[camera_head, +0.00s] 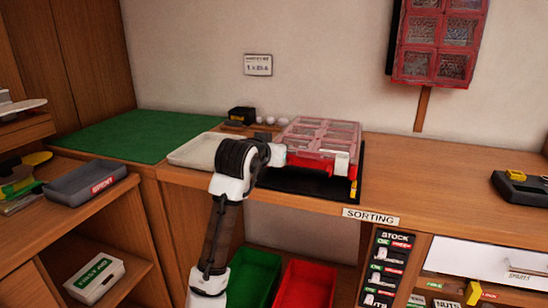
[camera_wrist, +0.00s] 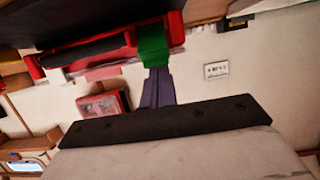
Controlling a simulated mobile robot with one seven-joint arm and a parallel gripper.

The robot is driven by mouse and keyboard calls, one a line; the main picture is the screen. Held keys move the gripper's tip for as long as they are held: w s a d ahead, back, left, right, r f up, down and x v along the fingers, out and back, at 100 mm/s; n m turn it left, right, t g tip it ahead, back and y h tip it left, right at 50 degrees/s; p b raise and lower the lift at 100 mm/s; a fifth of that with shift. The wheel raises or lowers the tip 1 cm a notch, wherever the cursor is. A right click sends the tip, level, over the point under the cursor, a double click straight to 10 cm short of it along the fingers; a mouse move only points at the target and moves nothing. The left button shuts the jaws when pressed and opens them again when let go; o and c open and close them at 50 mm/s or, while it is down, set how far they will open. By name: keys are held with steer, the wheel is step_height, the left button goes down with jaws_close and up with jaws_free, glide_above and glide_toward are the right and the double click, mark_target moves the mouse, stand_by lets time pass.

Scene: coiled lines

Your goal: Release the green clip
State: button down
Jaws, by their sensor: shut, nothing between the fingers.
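The green clip (camera_wrist: 153,45) sits on the front edge of a red case (camera_wrist: 95,54) in the wrist view. In the head view the case (camera_head: 318,140) has a clear, sectioned lid and lies on a black mat (camera_head: 300,184); the clip is hidden there behind my arm. My gripper (camera_wrist: 157,72) is shut and empty, with its fingertips right at the clip's lower end in the wrist picture. I cannot tell whether they touch it. In the head view my wrist is at the case's left front side and the fingers are hidden.
A pale tray (camera_head: 197,151) lies left of the case, with a green mat (camera_head: 130,133) beyond. A black box (camera_head: 242,115) and small white balls stand behind. Green (camera_head: 254,277) and red (camera_head: 306,285) bins are below the bench.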

steer(key=shift+r, duration=0.1)
steer(key=shift+w+p, duration=0.1)
steer(key=shift+p, duration=0.2)
steer(key=shift+x, duration=0.75)
steer(key=shift+p, duration=0.3)
steer(key=r+p, duration=0.1)
steer(key=w+r+p, duration=0.2)
steer(key=r+p, duration=0.1)
steer(key=shift+d, duration=0.3)
steer(key=f+b+v, duration=0.1)
steer(key=v, duration=0.8)
steer(key=shift+s+b, duration=0.3)
steer(key=shift+s, duration=0.15)
steer(key=shift+a+r, duration=0.1)
